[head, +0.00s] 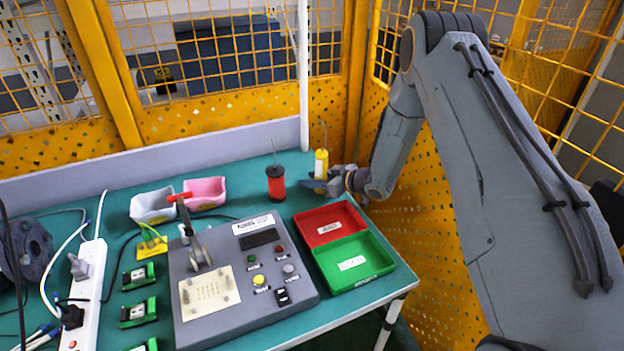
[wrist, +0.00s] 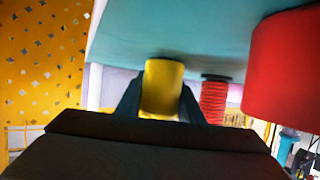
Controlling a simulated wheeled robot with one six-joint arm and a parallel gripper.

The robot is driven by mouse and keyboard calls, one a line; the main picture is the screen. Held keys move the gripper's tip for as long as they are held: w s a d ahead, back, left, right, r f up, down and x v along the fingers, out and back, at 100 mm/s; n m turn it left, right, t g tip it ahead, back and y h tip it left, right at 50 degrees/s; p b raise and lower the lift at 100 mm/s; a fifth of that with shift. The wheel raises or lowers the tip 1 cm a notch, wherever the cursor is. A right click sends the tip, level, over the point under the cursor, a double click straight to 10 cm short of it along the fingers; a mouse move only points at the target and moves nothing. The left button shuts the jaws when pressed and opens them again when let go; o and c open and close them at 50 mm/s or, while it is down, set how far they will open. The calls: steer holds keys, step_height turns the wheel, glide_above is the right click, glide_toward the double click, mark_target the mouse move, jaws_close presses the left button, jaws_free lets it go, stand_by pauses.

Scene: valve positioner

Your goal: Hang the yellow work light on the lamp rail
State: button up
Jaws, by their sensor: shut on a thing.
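The yellow work light (head: 321,163) is upright at the back right corner of the green table, with a thin dark stem on top. My gripper (head: 319,185) reaches in from the right and is shut on its lower part. In the wrist view the yellow work light (wrist: 163,88) sits between the two dark fingers (wrist: 160,105). I cannot tell whether its base touches the table. No lamp rail can be made out for certain; a white upright post (head: 303,75) rises behind the table and leaves the top of the picture.
A red tray (head: 329,224) and a green tray (head: 354,262) lie in front. A grey control panel (head: 245,265) fills the table's middle. Yellow mesh fencing (head: 230,115) closes the back and right.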

steer(key=shift+f, duration=0.15)
steer(key=o, duration=1.2)
